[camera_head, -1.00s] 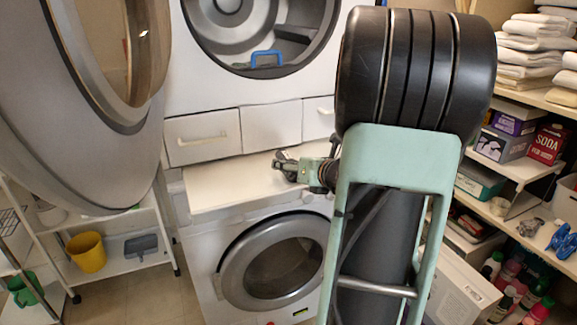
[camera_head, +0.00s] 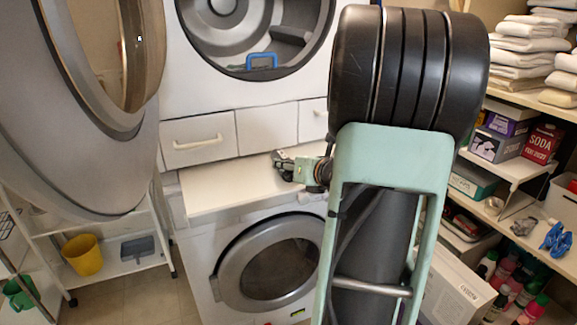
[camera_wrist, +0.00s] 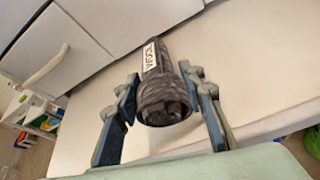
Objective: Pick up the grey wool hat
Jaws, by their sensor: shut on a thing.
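A dark grey, mottled, roughly tube-shaped thing, the grey wool hat as far as I can tell, shows in the wrist view (camera_wrist: 172,82). It has a white label with dark letters on its side and a folded-looking dark near end. My gripper (camera_wrist: 160,76) has one finger on each side of it and is shut on it. In the head view my gripper (camera_head: 283,162) is small, above the white top between the two machines. The hat cannot be made out clearly there. My arm hides part of the scene to the right.
The white top (camera_head: 225,187) around my gripper looks bare. White drawers (camera_head: 200,140) stand behind it, with an open round door (camera_head: 85,130) at left. Shelves at right hold towels (camera_head: 520,45), a soda box (camera_head: 542,143) and bottles (camera_head: 505,280). A yellow bucket (camera_head: 82,254) stands at lower left.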

